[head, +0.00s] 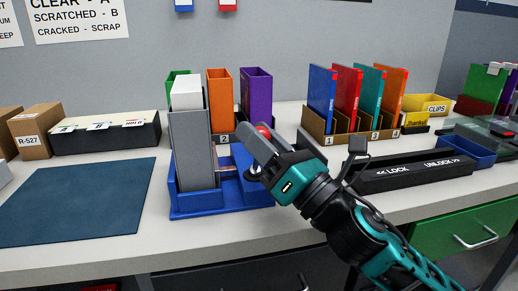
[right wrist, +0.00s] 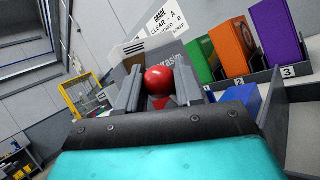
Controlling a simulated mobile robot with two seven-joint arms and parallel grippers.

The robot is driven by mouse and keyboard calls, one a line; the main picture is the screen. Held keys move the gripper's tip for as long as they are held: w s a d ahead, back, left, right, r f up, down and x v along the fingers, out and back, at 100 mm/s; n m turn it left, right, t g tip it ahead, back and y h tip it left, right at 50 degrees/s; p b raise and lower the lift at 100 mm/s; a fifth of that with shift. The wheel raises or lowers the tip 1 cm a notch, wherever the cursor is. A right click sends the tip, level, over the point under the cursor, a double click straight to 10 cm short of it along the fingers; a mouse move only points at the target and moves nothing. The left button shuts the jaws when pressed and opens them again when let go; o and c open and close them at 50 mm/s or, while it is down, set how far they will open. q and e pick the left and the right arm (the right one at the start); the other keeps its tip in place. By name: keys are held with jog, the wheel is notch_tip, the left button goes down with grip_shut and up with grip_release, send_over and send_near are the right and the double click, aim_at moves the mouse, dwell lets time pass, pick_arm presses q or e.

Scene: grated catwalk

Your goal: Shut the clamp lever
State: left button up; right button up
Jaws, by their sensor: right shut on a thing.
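The clamp lever shows as a red ball knob (head: 263,131) beside the blue fixture (head: 195,209) on the bench. The knob also shows large in the right wrist view (right wrist: 160,79). My right gripper (head: 266,142) reaches in from the lower right and is shut on the lever at its knob, with a finger on each side. The rest of the lever is mostly hidden behind the gripper. A tall grey case (head: 193,151) with a white block (head: 187,93) in it stands upright in the fixture. My left gripper is not in view.
A black "LOCK / UNLOCK" block (head: 413,174) stands right of the gripper, close to my arm. Colored binders (head: 322,90) in a rack and green, orange and purple holders (head: 256,92) stand behind. A dark blue mat (head: 75,201) lies clear at the left.

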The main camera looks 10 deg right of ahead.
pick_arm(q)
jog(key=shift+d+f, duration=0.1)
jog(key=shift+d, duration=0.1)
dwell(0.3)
pick_arm(e)
jog(key=o, duration=1)
jog(key=shift+s+d+f, duration=0.3)
jog(key=shift+s+f, duration=0.05)
jog(key=shift+s, duration=0.05)
pick_arm(q)
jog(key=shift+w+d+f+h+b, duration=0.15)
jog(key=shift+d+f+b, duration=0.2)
jog(key=shift+b, duration=0.6)
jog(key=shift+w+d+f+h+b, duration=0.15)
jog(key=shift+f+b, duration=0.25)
jog(key=shift+b, duration=0.5)
pick_arm(e)
jog(key=v, duration=1.1)
jog(key=shift+s+f, duration=0.2)
jog(key=shift+s, duration=0.15)
jog(key=shift+d, duration=0.15)
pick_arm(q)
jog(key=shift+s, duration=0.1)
